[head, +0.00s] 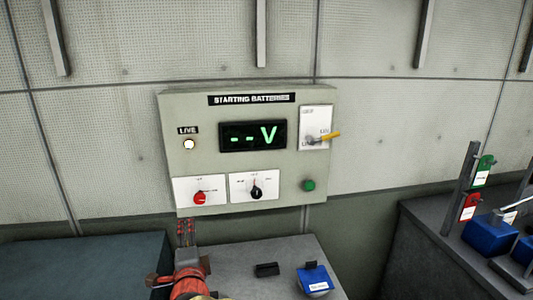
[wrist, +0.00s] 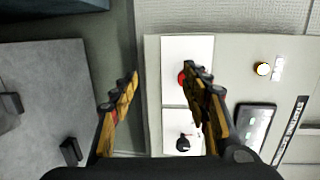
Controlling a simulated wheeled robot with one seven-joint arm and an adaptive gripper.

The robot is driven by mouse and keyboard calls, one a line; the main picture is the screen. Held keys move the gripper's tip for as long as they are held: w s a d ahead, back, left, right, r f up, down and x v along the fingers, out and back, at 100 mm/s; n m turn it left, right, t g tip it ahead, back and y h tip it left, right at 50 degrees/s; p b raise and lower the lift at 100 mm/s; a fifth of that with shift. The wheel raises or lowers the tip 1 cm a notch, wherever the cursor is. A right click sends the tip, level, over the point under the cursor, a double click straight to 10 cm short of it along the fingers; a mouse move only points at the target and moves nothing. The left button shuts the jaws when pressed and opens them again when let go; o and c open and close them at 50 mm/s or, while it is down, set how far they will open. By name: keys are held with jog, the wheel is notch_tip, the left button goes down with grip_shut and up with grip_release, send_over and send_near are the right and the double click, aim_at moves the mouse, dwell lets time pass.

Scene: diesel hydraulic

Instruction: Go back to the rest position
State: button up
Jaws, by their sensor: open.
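My gripper (wrist: 160,70) is open and empty in the wrist view, its two yellow-and-black fingers apart. The right finger partly covers the red knob (wrist: 182,78) of the battery panel; I cannot tell how far apart they are. In the head view, the grey "STARTING BATTERIES" panel (head: 220,165) is on the wall. It has a red knob (head: 200,198), a black knob (head: 257,192) and a display (head: 252,136) reading "-- V" in green. My arm shows at the bottom, below the panel. The rest position itself is not marked in view.
The panel has a lit LIVE lamp (head: 189,144), a yellow-handled switch (head: 328,136) and a green button (head: 309,185). Below are a grey worktop (head: 245,250), a black block (head: 266,269) and a blue item (head: 314,279). Red and green tags hang from a stand (head: 465,180) at right.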

jog(key=s+a+f+n+g+y, duration=0.2)
jog(key=s+a+f+n+g, duration=0.15)
jog(key=s+f+n, duration=0.35)
jog(key=s+d+f+n+g+h, duration=0.1)
jog(key=s+d+f+n+g, duration=0.2)
jog(key=s+d+n+g, duration=0.4)
jog(key=s+d+r+n+g+h+p, duration=0.15)
jog(key=s+d, duration=0.25)
jog(key=d, duration=0.5)
jog(key=s+d+r+n+h, duration=0.15)
jog(key=s+d, duration=0.25)
jog(key=d, duration=0.5)
jog(key=s+d+r+n+h+p, duration=0.15)
jog(key=s+d, duration=0.25)
jog(key=d, duration=0.5)
jog(key=s+d+r+m+t+h+p, duration=0.1)
jog(key=d+r, duration=0.5)
jog(key=d, duration=0.7)
jog(key=s+m+t+h, duration=0.1)
jog(key=s+m, duration=0.1)
jog(key=m, duration=0.1)
jog(key=shift+s+d+r+p, duration=0.15)
jog(key=shift+r+p, duration=0.2)
